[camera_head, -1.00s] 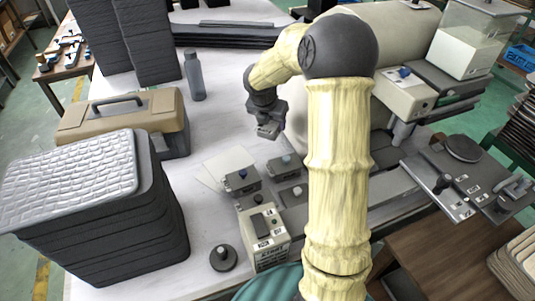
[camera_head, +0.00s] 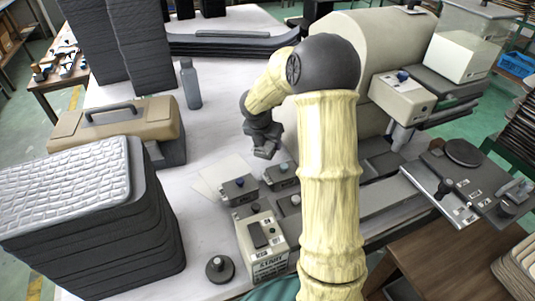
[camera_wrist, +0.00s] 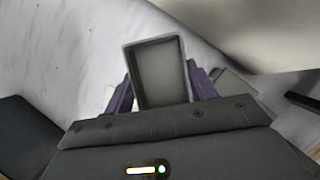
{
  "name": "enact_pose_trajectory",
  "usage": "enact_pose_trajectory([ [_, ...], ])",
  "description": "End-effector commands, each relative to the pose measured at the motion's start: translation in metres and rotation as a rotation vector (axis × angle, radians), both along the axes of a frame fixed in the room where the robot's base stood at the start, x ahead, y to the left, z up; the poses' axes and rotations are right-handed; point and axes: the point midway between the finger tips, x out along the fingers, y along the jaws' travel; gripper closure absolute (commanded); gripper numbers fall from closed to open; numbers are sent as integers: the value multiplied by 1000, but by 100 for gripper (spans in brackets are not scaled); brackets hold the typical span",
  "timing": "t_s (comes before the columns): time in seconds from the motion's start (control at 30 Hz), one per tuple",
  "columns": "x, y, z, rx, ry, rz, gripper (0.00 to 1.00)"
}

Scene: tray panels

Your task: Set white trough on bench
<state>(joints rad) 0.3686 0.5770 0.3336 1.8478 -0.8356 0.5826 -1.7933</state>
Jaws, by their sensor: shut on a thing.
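My gripper (camera_wrist: 160,92) is shut on a small rectangular trough (camera_wrist: 160,72), which looks grey with a paler rim in the wrist view. The trough sits between the two purple-grey fingers, its hollow side facing the camera. In the head view my gripper (camera_head: 265,148) hangs above the white bench top (camera_head: 222,125), left of the big beige drum. The trough cannot be made out clearly there. Bare pale bench surface (camera_wrist: 60,60) shows beyond the trough in the wrist view.
A grey bottle (camera_head: 191,86), a tan toolbox (camera_head: 115,128) and stacked dark panels (camera_head: 100,235) stand on the left. Small switch boxes (camera_head: 240,190), a START control box (camera_head: 262,240) and white sheets (camera_head: 215,175) lie near the gripper. The beige drum (camera_head: 360,55) stands close on the right.

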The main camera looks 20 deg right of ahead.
Motion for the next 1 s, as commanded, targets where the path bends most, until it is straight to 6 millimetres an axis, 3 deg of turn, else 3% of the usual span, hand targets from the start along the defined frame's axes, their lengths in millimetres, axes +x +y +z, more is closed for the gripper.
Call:
enact_pose_trajectory([
  [0.17, 0, -1, -4, 0, 0, -1, 75],
  [0.47, 0, -1, -48, -1, 2, -1, 75],
  [0.87, 0, -2, -52, 0, 0, -3, 75],
  [0.9, 0, -2, -53, 0, 0, -4, 42],
  [1.0, 0, -2, -52, 0, 0, -3, 22],
])
